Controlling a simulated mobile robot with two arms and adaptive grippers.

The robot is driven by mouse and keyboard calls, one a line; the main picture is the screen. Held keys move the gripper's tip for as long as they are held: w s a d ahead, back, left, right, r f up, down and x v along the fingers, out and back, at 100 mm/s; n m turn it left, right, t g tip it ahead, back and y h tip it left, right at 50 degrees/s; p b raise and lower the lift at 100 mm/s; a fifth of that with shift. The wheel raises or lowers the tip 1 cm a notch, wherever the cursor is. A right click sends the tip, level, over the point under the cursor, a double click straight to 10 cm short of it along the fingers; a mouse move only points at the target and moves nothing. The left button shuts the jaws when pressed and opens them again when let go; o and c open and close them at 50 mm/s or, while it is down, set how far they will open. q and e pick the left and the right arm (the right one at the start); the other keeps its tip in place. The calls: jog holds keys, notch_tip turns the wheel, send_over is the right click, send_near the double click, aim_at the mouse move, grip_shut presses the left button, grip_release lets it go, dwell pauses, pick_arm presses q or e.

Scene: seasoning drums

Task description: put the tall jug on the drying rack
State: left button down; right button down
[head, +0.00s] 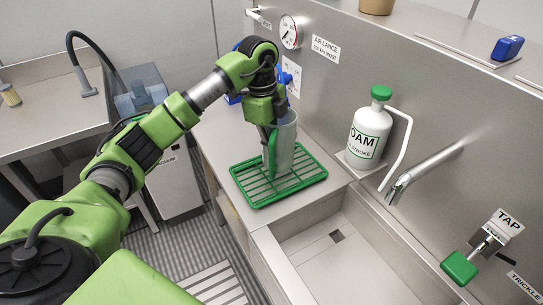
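The tall jug (285,148) is pale grey with a green handle. It is upright over the green drying rack (302,183) on the steel counter, and its base seems to rest on the bars, though a small gap cannot be ruled out. My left gripper (267,132) points down at the jug's handle side, near the rim. Its fingertips are partly hidden, so I cannot tell whether they are closed on the jug. My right gripper is not in view.
A white foam bottle (367,138) with a green cap stands right of the rack. A steel spout (420,172) hangs over the sink (345,262). A green tap handle (459,268) is at the lower right. A gauge (289,32) is on the back wall.

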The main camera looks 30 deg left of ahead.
pick_arm(q)
jog(key=shift+w+f, duration=0.2)
jog(key=shift+f, duration=0.05)
notch_tip(320, 180, down, 3)
jog(key=shift+a+p, duration=0.1)
jog(key=shift+p, duration=0.7)
jog(key=shift+f, duration=0.1)
jog(key=shift+f, duration=0.15)
jog(key=c, duration=2.3)
grip_release()
